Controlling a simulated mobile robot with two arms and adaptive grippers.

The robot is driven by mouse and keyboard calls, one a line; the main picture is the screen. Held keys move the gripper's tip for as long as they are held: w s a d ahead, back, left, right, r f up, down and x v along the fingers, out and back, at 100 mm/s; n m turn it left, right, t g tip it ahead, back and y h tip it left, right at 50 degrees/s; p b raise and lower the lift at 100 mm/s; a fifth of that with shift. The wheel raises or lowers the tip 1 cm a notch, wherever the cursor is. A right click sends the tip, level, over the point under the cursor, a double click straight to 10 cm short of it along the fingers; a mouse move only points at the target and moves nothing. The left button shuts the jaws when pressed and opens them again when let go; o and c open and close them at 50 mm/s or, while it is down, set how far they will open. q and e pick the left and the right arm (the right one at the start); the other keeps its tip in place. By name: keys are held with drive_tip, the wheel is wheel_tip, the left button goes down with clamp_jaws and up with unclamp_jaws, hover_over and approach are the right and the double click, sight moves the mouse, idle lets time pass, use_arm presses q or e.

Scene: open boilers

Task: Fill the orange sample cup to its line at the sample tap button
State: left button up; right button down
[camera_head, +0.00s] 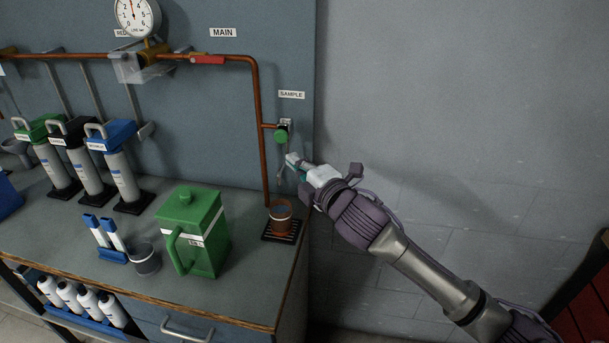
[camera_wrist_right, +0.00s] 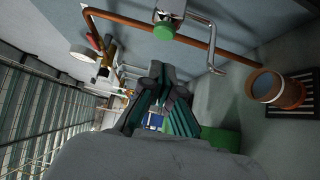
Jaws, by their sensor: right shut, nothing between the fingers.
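The orange sample cup (camera_head: 281,213) stands upright on a dark slatted drip tray (camera_head: 268,236) at the right end of the counter, under the sample tap. It also shows at the right in the right wrist view (camera_wrist_right: 268,86). Its contents and line are too small to read. The green sample tap button (camera_head: 281,136) sits on the wall below the SAMPLE label. It also shows at the top of the right wrist view (camera_wrist_right: 162,32). My right gripper (camera_head: 291,161) is shut and empty, just below and right of the button, apart from it and above the cup. My left gripper is out of view.
A green jug (camera_head: 193,230) and a grey cup (camera_head: 145,258) stand left of the drip tray. Copper pipe (camera_head: 258,120) runs down the wall beside the tap. Several filter cylinders (camera_head: 122,170) stand further left. The wall area to the right is clear.

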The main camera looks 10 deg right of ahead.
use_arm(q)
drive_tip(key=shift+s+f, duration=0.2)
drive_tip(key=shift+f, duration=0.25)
use_arm(e)
drive_tip(key=v, duration=0.4)
drive_tip(key=shift+a+r, duration=0.2)
drive_tip(key=shift+a, duration=0.05)
drive_tip(key=shift+s, duration=0.1)
